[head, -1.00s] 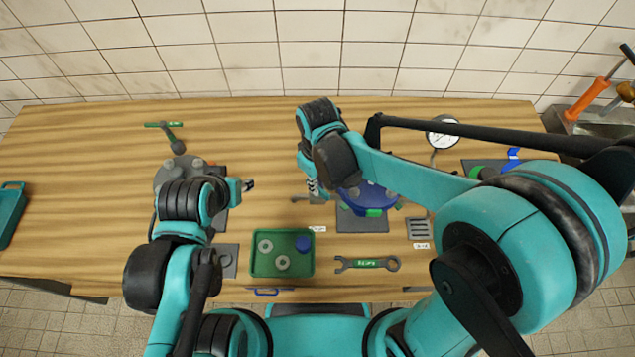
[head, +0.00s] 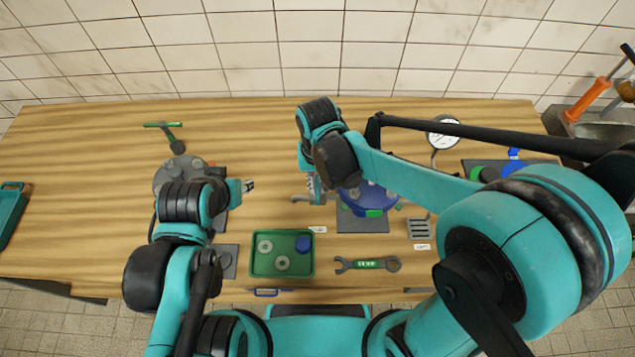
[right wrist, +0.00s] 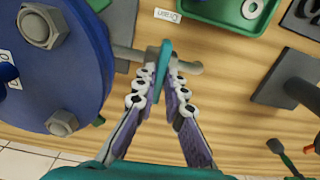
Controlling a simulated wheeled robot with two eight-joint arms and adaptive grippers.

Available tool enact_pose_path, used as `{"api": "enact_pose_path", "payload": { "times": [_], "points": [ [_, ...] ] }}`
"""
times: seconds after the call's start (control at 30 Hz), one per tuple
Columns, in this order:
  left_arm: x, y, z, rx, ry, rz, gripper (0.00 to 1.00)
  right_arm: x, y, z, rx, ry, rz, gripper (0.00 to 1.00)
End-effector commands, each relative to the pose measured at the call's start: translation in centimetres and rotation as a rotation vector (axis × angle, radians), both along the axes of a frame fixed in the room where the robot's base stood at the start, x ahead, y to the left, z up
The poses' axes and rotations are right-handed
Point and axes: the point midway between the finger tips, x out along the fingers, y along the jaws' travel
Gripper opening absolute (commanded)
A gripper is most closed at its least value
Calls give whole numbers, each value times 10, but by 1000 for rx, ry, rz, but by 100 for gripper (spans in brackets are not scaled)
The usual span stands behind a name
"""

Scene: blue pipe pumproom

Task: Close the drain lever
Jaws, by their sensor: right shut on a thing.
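The drain lever (right wrist: 163,62) is a slim teal handle on a short grey pipe (right wrist: 126,53) that sticks out from the blue round pump flange (right wrist: 65,65). In the right wrist view the lever lies crosswise to the pipe. My right gripper (right wrist: 156,92) is shut on the lever, one finger on each side. In the head view my right gripper (head: 312,186) is beside the blue pump (head: 368,200), and the lever is mostly hidden by it. My left gripper (head: 248,186) is away to the left, over the table; its jaws are too small to read.
A "Drain" label (right wrist: 167,15) lies next to the pipe. A green tray (head: 283,273) with washers and a blue cap is in front, beside a wrench (head: 367,264). A pressure gauge (head: 442,127) stands behind right.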

Motion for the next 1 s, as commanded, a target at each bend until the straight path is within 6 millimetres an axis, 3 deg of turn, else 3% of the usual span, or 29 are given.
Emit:
{"api": "enact_pose_path", "payload": {
  "times": [0.67,0.7,0.73,1.0],
  "points": [
    [0,0,0,0,0,0,36,1,0,1,0,-2,-60,0],
    [0,0,0,0,0,0,36,1,0,1,0,-2,-60,21],
    [0,0,0,0,0,0,36,1,0,1,0,-2,-59,29],
    [0,0,0,0,0,0,36,1,0,0,0,-1,-58,31]
  ]
}}
